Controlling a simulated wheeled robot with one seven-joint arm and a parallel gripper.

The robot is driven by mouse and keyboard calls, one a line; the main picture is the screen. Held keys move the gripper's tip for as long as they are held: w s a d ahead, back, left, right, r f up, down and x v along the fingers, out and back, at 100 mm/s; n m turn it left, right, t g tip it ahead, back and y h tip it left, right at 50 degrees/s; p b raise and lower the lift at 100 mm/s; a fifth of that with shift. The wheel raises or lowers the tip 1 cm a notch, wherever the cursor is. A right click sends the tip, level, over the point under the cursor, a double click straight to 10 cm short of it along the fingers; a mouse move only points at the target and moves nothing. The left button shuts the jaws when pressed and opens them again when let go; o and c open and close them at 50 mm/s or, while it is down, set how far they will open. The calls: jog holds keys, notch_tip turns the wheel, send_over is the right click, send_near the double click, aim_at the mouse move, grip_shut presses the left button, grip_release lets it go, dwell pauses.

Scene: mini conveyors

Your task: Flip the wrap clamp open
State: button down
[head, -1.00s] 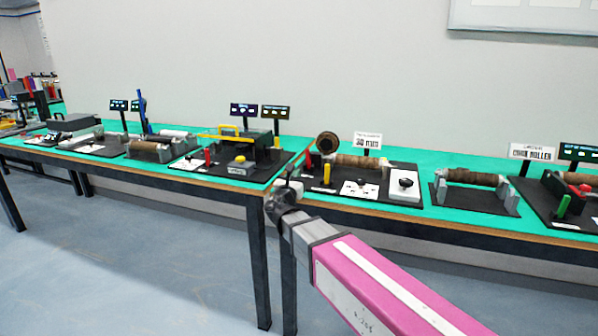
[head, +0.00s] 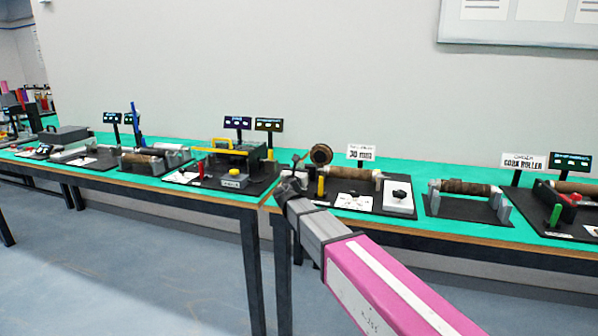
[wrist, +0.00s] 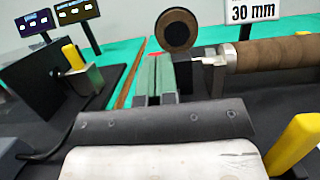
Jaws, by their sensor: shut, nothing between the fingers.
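My gripper (wrist: 153,82) shows in the wrist view as two green fingers, shut together with nothing between them. It reaches over the left end of the station with the 30 mm sign; in the head view my gripper (head: 291,172) is small and dark there. A small red part (wrist: 155,54) shows just beyond the fingertips, mostly hidden by them. I cannot tell for certain which part is the wrap clamp or whether the fingers touch it. A cork-covered roller (wrist: 270,52) lies right of the fingers, with a round cork-faced disc (wrist: 177,29) behind.
A yellow lever (wrist: 294,146) stands close on the right. The neighbouring station's dark box (wrist: 40,85) and another yellow part (wrist: 73,57) are on the left. The 30 mm sign (head: 361,152) stands behind the roller. Another cork roller (head: 463,187) is farther right.

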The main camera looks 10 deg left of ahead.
jog(key=shift+w+r, duration=0.35)
jog(key=shift+w, duration=0.2)
jog(key=shift+w+r, duration=0.3)
jog(key=shift+w, duration=0.25)
